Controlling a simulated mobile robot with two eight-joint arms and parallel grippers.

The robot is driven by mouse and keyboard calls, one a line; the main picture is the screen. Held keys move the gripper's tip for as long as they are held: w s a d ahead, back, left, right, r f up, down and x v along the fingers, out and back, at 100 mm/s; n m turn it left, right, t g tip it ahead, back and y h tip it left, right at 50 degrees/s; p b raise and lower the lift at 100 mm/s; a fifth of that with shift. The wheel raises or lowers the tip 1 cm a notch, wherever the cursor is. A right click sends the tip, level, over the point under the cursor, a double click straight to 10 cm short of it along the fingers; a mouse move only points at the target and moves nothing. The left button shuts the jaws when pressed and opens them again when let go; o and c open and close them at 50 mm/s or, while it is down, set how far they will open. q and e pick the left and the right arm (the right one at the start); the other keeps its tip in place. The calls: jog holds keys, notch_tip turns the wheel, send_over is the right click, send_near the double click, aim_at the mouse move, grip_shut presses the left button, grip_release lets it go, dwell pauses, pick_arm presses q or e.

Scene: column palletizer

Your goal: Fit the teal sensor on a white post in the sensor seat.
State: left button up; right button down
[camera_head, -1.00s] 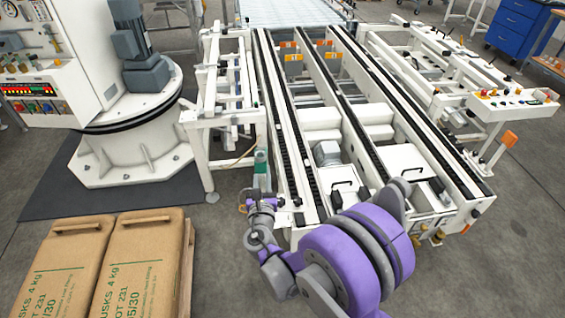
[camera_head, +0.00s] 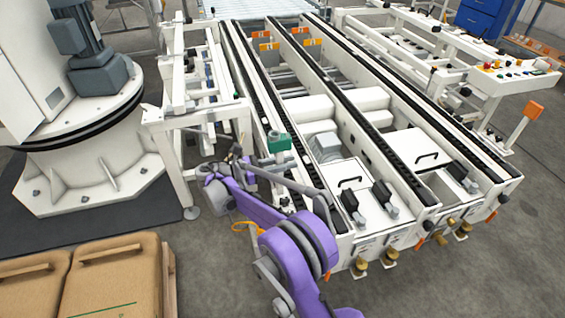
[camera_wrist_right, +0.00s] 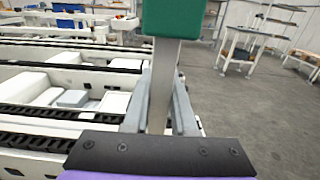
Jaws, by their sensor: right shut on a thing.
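The teal sensor (camera_head: 279,143) shows as a small green block over the near left side of the conveyor frame in the head view. It fills the top middle of the right wrist view (camera_wrist_right: 172,18). Its white post (camera_wrist_right: 163,80) runs down from it between the two grey fingers. My right gripper (camera_wrist_right: 160,108) is shut on this post, with the sensor above the fingertips. In the head view the right gripper (camera_head: 272,168) is small and partly blurred into the arm. I cannot make out the sensor seat. My left gripper is not in view.
The white conveyor frame (camera_head: 405,177) with black chain rails fills the middle and right. A white side frame (camera_head: 158,118) stands left of it, by a round white machine base (camera_head: 85,165). Brown sacks (camera_head: 110,280) lie at the lower left.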

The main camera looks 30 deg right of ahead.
aim_at(277, 184)
jog(key=shift+f+b, duration=1.5)
jog(key=shift+f, duration=1.8)
jog(key=shift+a, duration=0.1)
jog(key=shift+f+b, duration=0.7)
jog(key=shift+f, duration=0.2)
jog(key=c, duration=0.7)
grip_release()
jog(key=shift+o, duration=0.2)
jog(key=shift+a, duration=0.1)
